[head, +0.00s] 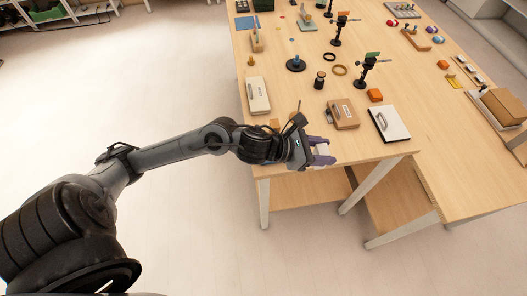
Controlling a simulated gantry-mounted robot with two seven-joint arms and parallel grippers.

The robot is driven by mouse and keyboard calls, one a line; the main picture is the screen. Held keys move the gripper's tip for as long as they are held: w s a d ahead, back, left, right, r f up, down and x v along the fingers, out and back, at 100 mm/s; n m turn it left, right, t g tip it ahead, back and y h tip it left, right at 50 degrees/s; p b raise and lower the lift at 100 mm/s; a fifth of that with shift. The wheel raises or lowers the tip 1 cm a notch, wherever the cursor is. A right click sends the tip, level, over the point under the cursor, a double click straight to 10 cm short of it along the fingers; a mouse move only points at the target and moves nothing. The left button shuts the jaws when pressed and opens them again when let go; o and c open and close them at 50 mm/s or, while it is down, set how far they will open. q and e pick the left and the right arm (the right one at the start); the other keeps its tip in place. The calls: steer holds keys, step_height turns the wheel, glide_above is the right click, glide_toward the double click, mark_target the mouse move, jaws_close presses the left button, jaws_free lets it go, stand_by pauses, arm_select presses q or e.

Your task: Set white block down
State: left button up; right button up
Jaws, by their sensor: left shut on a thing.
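My left gripper (327,151) reaches in from the left to the near edge of the wooden table (366,152). Its purple fingers are shut on a small white block (321,149), which shows only partly between them. The fingers hide most of the block. I cannot tell whether the block touches the tabletop or is held just above it. My right gripper is not in view.
A brown case (343,114) and a white case with a handle (390,124) lie just beyond the gripper. A cream case (258,95) lies to the left. An orange block (375,95), a dark jar (320,80) and black stands are farther back. Bare tabletop lies along the near edge.

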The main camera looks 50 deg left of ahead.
arm_select(q)
steer(key=shift+w+a+r, duration=0.15)
steer(key=shift+a+r, duration=0.25)
steer(key=shift+a, duration=0.2)
steer(key=shift+w+r, duration=0.2)
steer(key=shift+w, duration=0.1)
steer(key=shift+s+a+f+b, duration=0.15)
steer(key=shift+a+f+b, duration=0.15)
steer(key=shift+a+f, duration=2.4)
steer(key=shift+s+a+f+b, duration=0.15)
steer(key=shift+a+f+b, duration=0.1)
steer(key=shift+a+f, duration=2.45)
steer(key=shift+a+r, duration=0.2)
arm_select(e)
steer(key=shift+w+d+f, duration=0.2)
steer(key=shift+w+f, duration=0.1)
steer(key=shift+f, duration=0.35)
